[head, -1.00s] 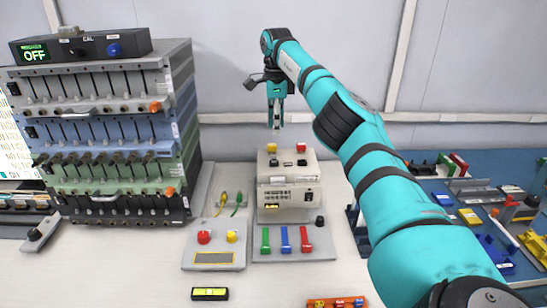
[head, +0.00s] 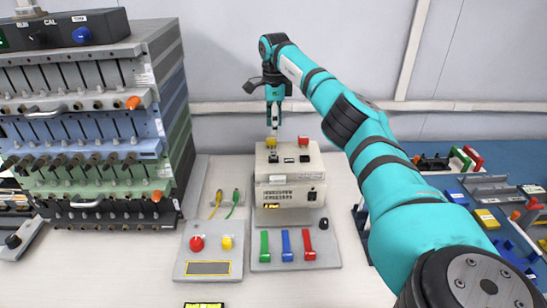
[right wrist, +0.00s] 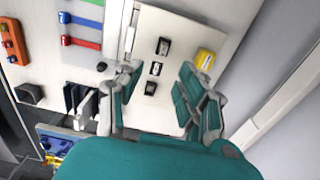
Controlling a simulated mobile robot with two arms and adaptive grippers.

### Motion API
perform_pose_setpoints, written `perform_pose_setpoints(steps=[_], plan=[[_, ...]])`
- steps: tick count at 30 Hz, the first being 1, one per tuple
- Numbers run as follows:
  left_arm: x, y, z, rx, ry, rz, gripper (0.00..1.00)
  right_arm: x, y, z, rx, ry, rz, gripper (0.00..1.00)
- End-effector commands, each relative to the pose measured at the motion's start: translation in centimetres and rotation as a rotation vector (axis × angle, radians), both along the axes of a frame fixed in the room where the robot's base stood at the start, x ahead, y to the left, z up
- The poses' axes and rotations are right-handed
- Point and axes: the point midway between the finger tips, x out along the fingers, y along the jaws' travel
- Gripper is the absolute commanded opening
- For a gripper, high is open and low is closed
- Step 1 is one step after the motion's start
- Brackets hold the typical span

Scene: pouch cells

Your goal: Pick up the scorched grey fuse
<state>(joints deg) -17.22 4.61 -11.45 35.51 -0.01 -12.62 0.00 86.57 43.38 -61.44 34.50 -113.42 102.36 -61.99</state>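My right gripper (head: 273,120) hangs pointing down above the top of a cream instrument box (head: 288,212). In the right wrist view the right gripper (right wrist: 160,98) is open, its two fingers apart with nothing between them. The box top (right wrist: 192,22) shows beyond and between the fingers. I cannot tell which, if any, is the scorched grey fuse. A yellow cap (right wrist: 205,58) sits beside the right finger. My left gripper is out of view.
A tall module rack (head: 95,130) stands at the left. A panel with green, blue and red levers (head: 265,247) lies before the box; a panel with a red knob (head: 196,243) is left of it. A blue mat (head: 445,152) with parts lies right. The front worktop is partly clear.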

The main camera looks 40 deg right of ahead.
Motion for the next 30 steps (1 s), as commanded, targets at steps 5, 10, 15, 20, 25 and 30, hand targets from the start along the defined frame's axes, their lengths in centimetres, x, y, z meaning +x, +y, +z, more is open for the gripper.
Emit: perform_pose_setpoints(steps=[5, 10, 15, 20, 25, 30], plan=[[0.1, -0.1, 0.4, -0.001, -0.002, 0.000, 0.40, 0.0, 0.0, -3.3, 0.001, 0.003, 0.000, 0.38], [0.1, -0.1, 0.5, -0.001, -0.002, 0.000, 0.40, 0.0, 0.0, -4.5, 0.001, 0.001, 0.000, 0.38], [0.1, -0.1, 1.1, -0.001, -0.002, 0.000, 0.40, 0.2, 0.0, -6.1, 0.002, 0.004, -0.001, 0.38], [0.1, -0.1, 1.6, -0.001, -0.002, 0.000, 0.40, 0.4, 0.0, -8.6, 0.001, 0.003, 0.000, 0.38], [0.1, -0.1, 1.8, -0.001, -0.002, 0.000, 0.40, 0.4, -0.1, -9.8, 0.001, -0.001, 0.000, 0.38], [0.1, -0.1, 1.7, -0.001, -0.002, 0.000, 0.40, 0.4, -0.1, -9.8, 0.001, -0.001, 0.000, 0.38]])
